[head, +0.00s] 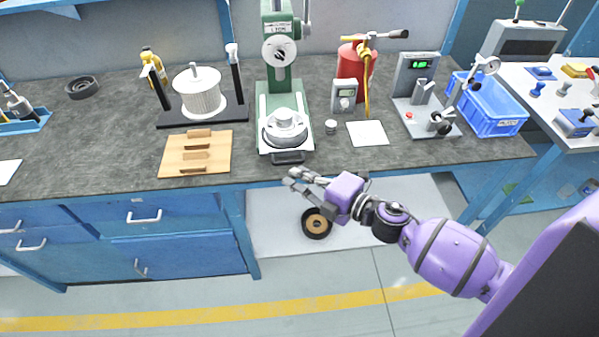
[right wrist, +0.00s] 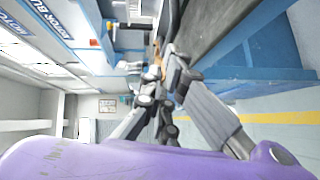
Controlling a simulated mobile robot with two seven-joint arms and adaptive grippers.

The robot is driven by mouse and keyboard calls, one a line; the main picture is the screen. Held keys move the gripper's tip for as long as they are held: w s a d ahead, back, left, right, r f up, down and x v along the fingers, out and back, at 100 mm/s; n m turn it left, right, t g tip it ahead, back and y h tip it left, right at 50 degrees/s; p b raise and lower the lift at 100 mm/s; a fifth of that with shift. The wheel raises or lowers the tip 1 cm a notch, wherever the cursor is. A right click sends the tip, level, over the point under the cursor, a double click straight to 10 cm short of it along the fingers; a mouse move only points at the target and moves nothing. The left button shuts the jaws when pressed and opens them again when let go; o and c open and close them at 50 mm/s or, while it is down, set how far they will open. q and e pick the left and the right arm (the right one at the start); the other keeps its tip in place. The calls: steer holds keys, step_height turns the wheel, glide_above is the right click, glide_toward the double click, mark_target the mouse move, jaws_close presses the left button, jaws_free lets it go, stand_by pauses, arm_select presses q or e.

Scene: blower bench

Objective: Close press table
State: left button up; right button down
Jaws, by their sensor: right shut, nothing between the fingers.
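The green press (head: 279,70) stands on the dark bench. Its table (head: 270,143), a sliding plate with a dark front handle (head: 288,156), carries a round metal part (head: 285,128) and reaches to near the bench's front edge. My right gripper (head: 291,179) is in front of the bench edge, just below and in front of the handle, apart from it as far as I can tell. Its fingers are shut and empty; they also show in the right wrist view (right wrist: 168,75). My left gripper is in neither view.
A wooden board (head: 171,161) with handles lies left of the press. A white spool on a black stand (head: 203,113) is behind it. A meter (head: 344,96), red extinguisher (head: 368,64), white card (head: 367,133) and blue crate (head: 500,118) are to the right. A dark ring (head: 317,223) lies below the bench.

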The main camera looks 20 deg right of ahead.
mark_target(301, 136)
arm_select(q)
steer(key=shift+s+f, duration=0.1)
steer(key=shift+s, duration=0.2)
arm_select(e)
steer(key=shift+w+d, duration=0.1)
steer(key=shift+w, duration=0.35)
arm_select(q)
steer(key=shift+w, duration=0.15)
arm_select(e)
steer(key=w+d, duration=0.1)
steer(key=w, duration=0.3)
steer(key=w+d+b, duration=0.1)
steer(key=w, duration=0.4)
steer(key=w+d+b, duration=0.1)
steer(key=w+d, duration=0.1)
steer(key=w, duration=0.2)
steer(key=shift+w+f, duration=0.2)
steer(key=shift+w, duration=0.1)
steer(key=shift+w+r, duration=0.1)
steer(key=shift+w, duration=0.05)
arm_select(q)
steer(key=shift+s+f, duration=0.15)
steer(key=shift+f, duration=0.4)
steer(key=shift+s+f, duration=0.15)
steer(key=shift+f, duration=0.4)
arm_select(e)
steer(key=shift+d+r, duration=0.1)
steer(key=shift+r, duration=0.05)
